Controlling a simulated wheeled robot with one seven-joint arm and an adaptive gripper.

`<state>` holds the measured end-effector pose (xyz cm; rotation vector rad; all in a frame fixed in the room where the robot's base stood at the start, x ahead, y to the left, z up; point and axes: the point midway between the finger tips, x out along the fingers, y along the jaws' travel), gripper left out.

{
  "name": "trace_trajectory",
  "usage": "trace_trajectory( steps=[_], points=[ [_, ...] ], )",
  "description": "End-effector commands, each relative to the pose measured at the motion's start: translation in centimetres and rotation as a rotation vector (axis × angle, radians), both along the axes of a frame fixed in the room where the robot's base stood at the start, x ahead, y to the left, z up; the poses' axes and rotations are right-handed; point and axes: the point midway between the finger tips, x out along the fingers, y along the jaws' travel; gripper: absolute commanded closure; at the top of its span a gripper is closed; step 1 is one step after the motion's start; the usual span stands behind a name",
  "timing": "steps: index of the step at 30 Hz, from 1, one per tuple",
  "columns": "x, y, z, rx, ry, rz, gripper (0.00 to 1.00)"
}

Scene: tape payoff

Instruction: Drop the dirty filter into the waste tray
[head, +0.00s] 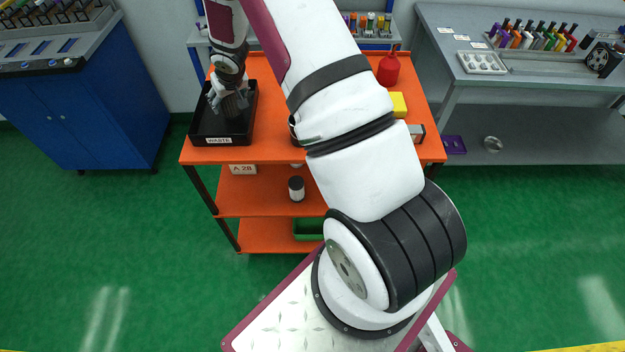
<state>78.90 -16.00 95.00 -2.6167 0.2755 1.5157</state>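The black waste tray (207,128), labelled WASTE, stands at the left end of the orange cart's top. My gripper (230,101) points down over the tray, its fingers spread apart. A dark grey-brown ribbed piece, seemingly the dirty filter (237,106), is between or just below the fingers, within the tray's outline. I cannot tell whether the fingers touch it or whether it rests on the tray floor.
My arm crosses the orange cart (270,154) and hides its middle. A red bottle (388,69) and a yellow block (398,105) are at the cart's right. A blue cabinet (75,120) stands left, and a grey bench (440,60) right. Green floor is clear in front.

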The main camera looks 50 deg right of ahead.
Motion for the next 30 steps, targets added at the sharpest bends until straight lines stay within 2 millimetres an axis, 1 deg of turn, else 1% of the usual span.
trace_trajectory(
  steps=[5, 8, 10, 14, 21, 25, 30],
  points=[
    [0.0, 0.0, 0.0, 0.0, 0.0, 0.0, 0.31],
    [-0.2, 0.0, 0.5, 0.0, -0.001, -0.001, 0.31],
    [-0.6, 0.1, 1.2, 0.001, -0.002, -0.003, 0.31],
    [-1.7, 0.3, 3.1, 0.0, -0.003, -0.002, 0.31],
    [-3.9, 0.7, 7.2, 0.001, -0.004, -0.003, 0.31],
    [-4.9, 1.0, 8.9, 0.001, -0.002, -0.003, 0.31],
    [-5.7, 1.1, 10.1, 0.0, -0.001, -0.002, 0.31]
  ],
)
